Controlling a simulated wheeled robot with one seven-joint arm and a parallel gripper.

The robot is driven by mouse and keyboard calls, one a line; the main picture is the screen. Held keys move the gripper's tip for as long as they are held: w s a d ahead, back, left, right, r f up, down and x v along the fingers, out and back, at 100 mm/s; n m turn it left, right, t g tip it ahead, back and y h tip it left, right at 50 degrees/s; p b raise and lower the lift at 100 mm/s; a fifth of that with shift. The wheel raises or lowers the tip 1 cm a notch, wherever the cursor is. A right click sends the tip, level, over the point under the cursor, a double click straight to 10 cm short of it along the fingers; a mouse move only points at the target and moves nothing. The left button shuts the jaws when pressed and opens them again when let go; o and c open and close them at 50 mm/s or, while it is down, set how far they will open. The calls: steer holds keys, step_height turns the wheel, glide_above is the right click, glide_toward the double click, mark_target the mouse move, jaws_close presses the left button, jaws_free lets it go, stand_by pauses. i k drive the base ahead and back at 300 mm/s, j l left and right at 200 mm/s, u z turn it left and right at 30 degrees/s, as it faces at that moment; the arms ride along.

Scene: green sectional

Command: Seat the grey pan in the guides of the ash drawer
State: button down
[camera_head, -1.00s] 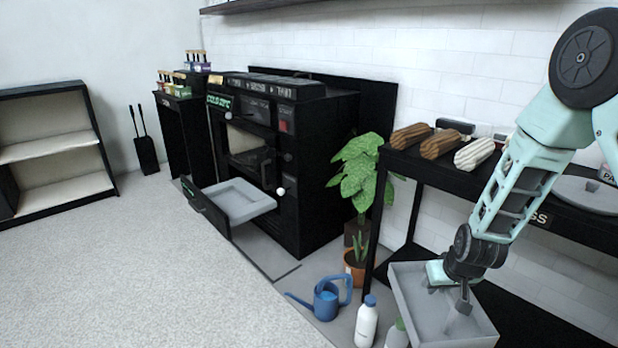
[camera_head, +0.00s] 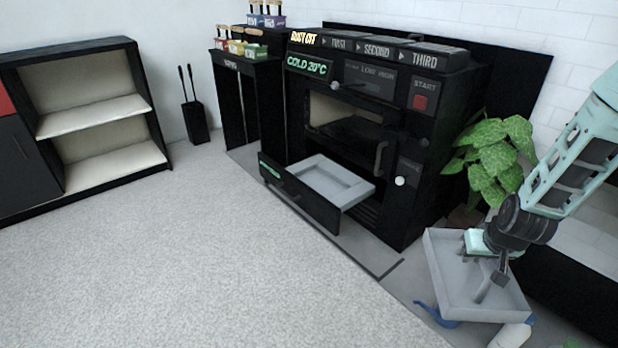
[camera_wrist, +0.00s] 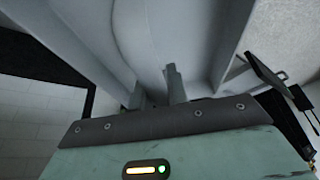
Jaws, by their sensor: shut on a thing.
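The grey pan (camera_head: 447,282) is a shallow rectangular tray, held up at the lower right of the head view, apart from the oven. My gripper (camera_head: 490,286) reaches down over it and is shut on it; the exact grip spot is hard to make out. In the wrist view my two fingers (camera_wrist: 157,92) stand against the pan's pale surface (camera_wrist: 200,35). The ash drawer (camera_head: 301,203) is pulled out low on the black oven. Its inside shows a light grey rectangular frame (camera_head: 333,180). The guides themselves are too small to tell apart.
The black oven (camera_head: 410,110) reads cold, 20°C. A leafy plant (camera_head: 490,165) stands between it and my arm. A blue watering can (camera_head: 436,315) and a white bottle (camera_head: 510,335) are on the floor below the pan. Carpet (camera_head: 200,260) is clear in front of the drawer.

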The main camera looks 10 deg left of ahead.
mark_target(318, 187)
steer(key=i+j, duration=0.15)
steer(key=j, duration=0.15)
steer(key=i+j+z, duration=0.1)
steer(key=j, duration=0.25)
steer(key=i+j, duration=0.2)
steer(key=j, duration=0.15)
steer(key=i+j, duration=0.15)
steer(key=j, duration=0.15)
steer(key=i+j+z, duration=0.1)
steer(key=j, duration=0.25)
steer(key=i+j, duration=0.2)
steer(key=j, duration=0.15)
steer(key=i+j, duration=0.3)
steer(key=i+j+z, duration=0.1)
steer(key=i+j, duration=0.2)
steer(key=j, duration=0.25)
steer(key=i+j, duration=0.3)
steer(key=j, duration=0.15)
steer(key=i, duration=0.25)
